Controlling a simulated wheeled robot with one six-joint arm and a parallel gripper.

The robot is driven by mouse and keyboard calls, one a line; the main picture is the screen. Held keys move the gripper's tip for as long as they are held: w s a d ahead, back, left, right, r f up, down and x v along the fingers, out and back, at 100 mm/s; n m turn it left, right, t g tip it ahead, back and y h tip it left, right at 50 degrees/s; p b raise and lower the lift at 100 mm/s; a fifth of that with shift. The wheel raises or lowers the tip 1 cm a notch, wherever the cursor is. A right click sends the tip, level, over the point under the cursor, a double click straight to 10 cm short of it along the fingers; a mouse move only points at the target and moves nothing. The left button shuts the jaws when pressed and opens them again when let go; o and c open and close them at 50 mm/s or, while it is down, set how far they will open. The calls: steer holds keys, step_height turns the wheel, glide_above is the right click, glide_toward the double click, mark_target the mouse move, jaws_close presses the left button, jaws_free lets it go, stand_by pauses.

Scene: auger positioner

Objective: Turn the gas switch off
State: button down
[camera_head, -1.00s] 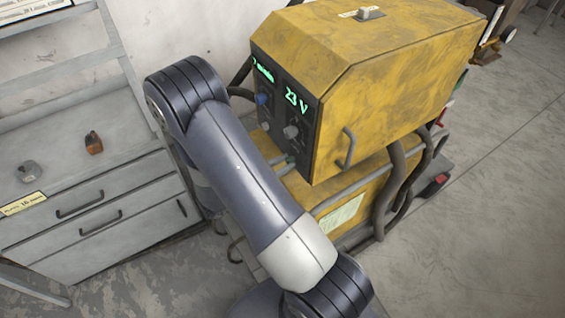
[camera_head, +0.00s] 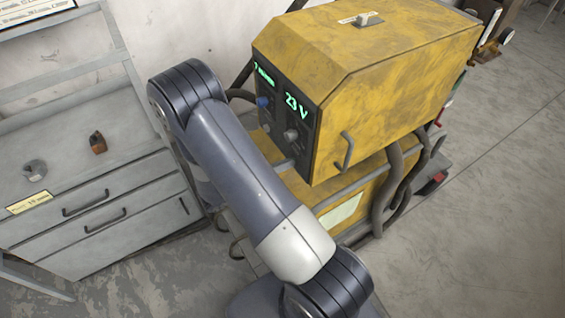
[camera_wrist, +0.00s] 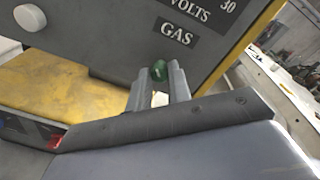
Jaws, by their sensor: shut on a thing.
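The gas switch (camera_wrist: 159,70) is a small green piece on the dark panel (camera_wrist: 115,50), just below the GAS label (camera_wrist: 177,33) in the wrist view. My gripper (camera_wrist: 160,82) is shut on it, with the green piece showing between the fingertips. The fingers hide part of the switch, so its exact position is hard to tell. In the head view the panel is on the left face of the yellow machine (camera_head: 390,85); my arm passes in front, and neither my gripper nor the gas switch can be made out there.
The panel has green-lit displays (camera_head: 297,104), a blue knob (camera_head: 263,101) and a grey knob (camera_head: 291,135). A small switch (camera_head: 367,19) sits on top of the machine. A handle (camera_head: 345,151) and thick hoses (camera_head: 394,190) are on its near side. A grey drawer cabinet (camera_head: 95,195) stands at left.

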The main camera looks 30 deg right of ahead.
steer(key=shift+n, duration=0.5)
steer(key=c, duration=1.3)
jaws_free()
steer(key=a+r+b, duration=0.1)
steer(key=a+b, duration=0.1)
steer(key=a, duration=0.8)
steer(key=shift+s+a+b, duration=0.15)
steer(key=shift+a+b, duration=0.15)
steer(key=shift+a, duration=0.1)
steer(key=shift+d, duration=0.1)
steer(key=d+f+p, duration=0.1)
steer(key=d+p, duration=0.1)
steer(key=d, duration=0.8)
steer(key=shift+w+d+p, duration=0.2)
steer(key=shift+d+p, duration=0.1)
steer(key=shift+p, duration=0.1)
